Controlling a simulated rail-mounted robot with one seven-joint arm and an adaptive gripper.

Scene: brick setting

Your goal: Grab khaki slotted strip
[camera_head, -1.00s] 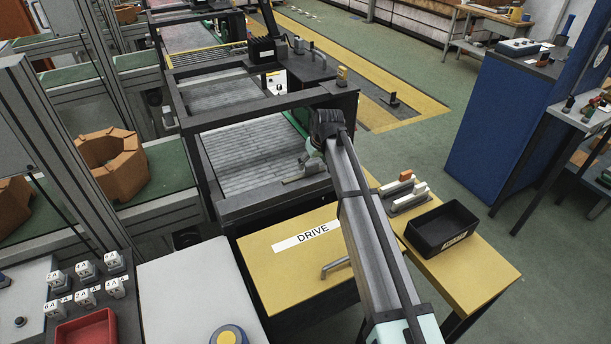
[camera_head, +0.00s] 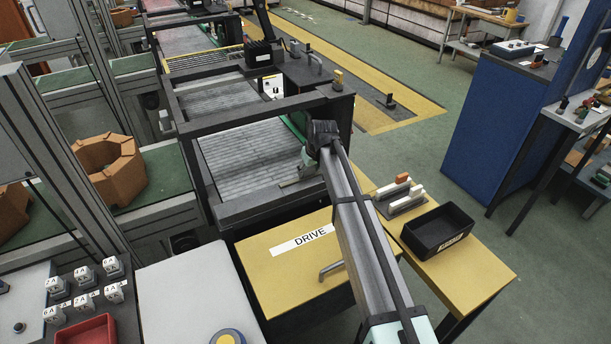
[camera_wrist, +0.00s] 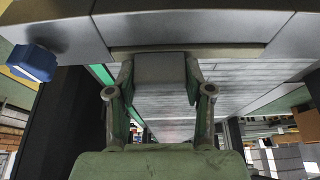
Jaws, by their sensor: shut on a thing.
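The khaki slotted strip (camera_head: 291,182) shows as a short, narrow bar at the near right end of the grey slatted conveyor bed, close to its dark front frame. In the wrist view, a khaki-brown bar (camera_wrist: 240,51) crosses the top, just beyond the fingers; its slots cannot be made out. My gripper (camera_head: 306,161) reaches over the frame to the strip, partly hidden behind my arm. In the wrist view, my gripper (camera_wrist: 160,62) is shut on the strip, and its fingers and a grey block cover the middle of the bar.
The conveyor's black frame (camera_head: 262,207) surrounds the bed. In front is a yellow table (camera_head: 278,268) labelled DRIVE, with a black bin (camera_head: 425,232) and a rack of blocks (camera_head: 403,199) to the right. A brown octagonal part (camera_head: 117,178) stands left.

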